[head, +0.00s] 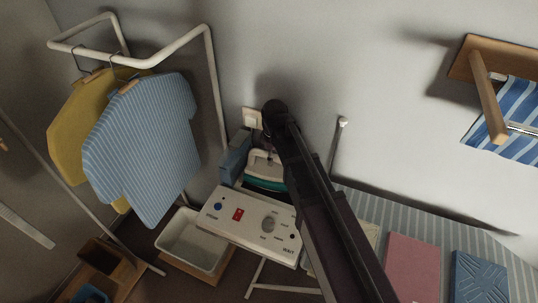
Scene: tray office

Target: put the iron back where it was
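The iron (262,184), with a white handle and a teal body, stands at the back of a small white board, beside a blue-grey block (235,158). My dark arm comes up from the lower right and bends at a joint above the iron. My gripper (268,148) seems to be at the iron's handle, mostly hidden behind my arm. I cannot tell whether its fingers are open or closed on the handle. The right side of the iron is also hidden by my arm.
A control panel (254,226) with a red switch, a dial and the word WAIT is in front of the iron. Shirts (145,140) hang on a white rail at left. A white tray (190,258) stands below. Folded cloths (412,264) lie on a striped surface at right.

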